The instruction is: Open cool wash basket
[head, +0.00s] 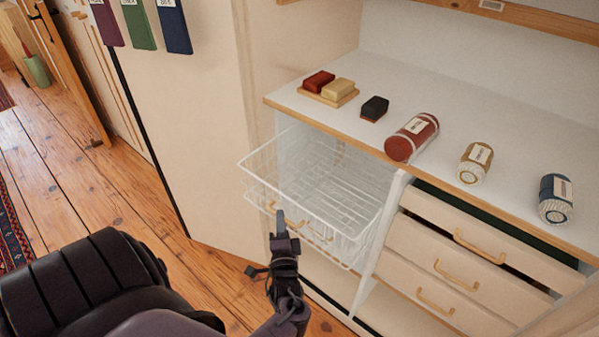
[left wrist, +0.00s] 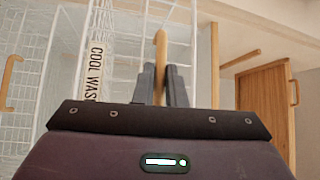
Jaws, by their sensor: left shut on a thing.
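The cool wash basket is a white wire basket (head: 345,185) sticking out of the cabinet below the counter, and it looks empty. Its label reading "COOL WAS" (left wrist: 96,70) shows in the left wrist view, its end cut off by my gripper. My left gripper (head: 281,216) is at the basket's front. In the left wrist view its fingers (left wrist: 160,88) are shut on a wooden handle (left wrist: 160,45) beside the label. My fingers hide part of the handle. My right gripper is not in view.
Drawers with wooden handles (head: 456,275) stand right of the basket; the top one is slightly open. The counter (head: 345,118) above holds soap bars (head: 338,90), a dark block (head: 375,108) and several rolled bundles (head: 412,137). A cabinet side panel (head: 205,150) stands left. Wooden floor (head: 90,180) is clear there.

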